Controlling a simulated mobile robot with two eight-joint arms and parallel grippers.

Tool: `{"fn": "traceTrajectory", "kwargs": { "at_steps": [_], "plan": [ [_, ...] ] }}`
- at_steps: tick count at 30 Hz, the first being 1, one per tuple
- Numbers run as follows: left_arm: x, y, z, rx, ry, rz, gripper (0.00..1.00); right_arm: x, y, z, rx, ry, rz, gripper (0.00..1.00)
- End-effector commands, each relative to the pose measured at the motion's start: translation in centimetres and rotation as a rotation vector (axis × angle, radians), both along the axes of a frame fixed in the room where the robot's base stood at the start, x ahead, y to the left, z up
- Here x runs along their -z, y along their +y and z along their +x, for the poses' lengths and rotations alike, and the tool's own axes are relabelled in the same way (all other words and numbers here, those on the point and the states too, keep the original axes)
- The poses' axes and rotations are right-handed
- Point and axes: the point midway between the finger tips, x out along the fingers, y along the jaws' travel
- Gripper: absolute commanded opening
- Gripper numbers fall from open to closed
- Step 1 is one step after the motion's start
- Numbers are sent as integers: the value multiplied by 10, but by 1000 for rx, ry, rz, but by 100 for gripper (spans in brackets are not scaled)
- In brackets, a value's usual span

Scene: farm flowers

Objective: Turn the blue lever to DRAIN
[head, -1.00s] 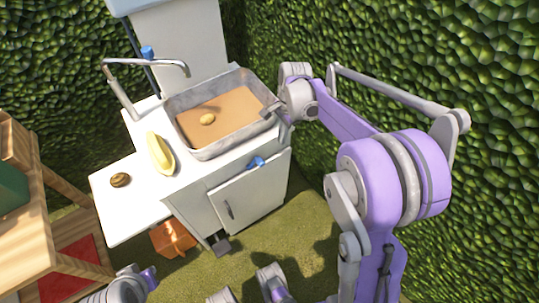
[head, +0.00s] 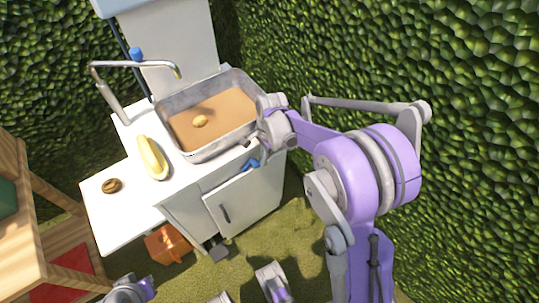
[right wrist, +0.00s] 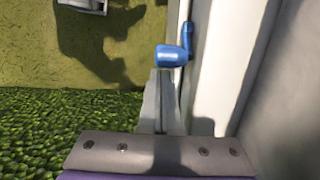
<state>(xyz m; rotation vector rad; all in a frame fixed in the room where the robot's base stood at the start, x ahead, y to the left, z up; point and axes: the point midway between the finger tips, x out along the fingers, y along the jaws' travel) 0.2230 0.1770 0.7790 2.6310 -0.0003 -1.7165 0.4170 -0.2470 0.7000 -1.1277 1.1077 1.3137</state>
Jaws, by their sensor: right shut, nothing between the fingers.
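The blue lever (head: 249,165) is on the front of the white sink cabinet, just below the right part of the basin. In the right wrist view the lever (right wrist: 174,55) shows a thick blue head and a thinner arm. My right gripper (right wrist: 158,78) is shut and empty, its tips close to the lever head; I cannot tell whether they touch. In the head view this gripper (head: 247,143) is just above the lever by the sink's front rim. No DRAIN marking is readable. The left gripper's fingers are not visible.
The metal sink (head: 197,155) holds brown water with a potato-like item (head: 200,121) in it. A yellow vegetable (head: 152,158) and a small brown round item (head: 111,186) lie on the white counter. A tall hedge (head: 400,60) stands close on the right.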

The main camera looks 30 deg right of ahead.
Motion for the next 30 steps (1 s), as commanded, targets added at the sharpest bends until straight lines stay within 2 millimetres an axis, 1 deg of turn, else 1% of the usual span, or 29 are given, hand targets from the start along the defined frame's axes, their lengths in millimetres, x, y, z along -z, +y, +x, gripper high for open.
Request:
{"fn": "traceTrajectory", "kwargs": {
  "at_steps": [13,30],
  "plan": [
    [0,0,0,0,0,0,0,-1,1,0,-1,0,-7,0],
    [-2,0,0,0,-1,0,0,-7,8,0,-2,-8,-104,0]
  ]
}}
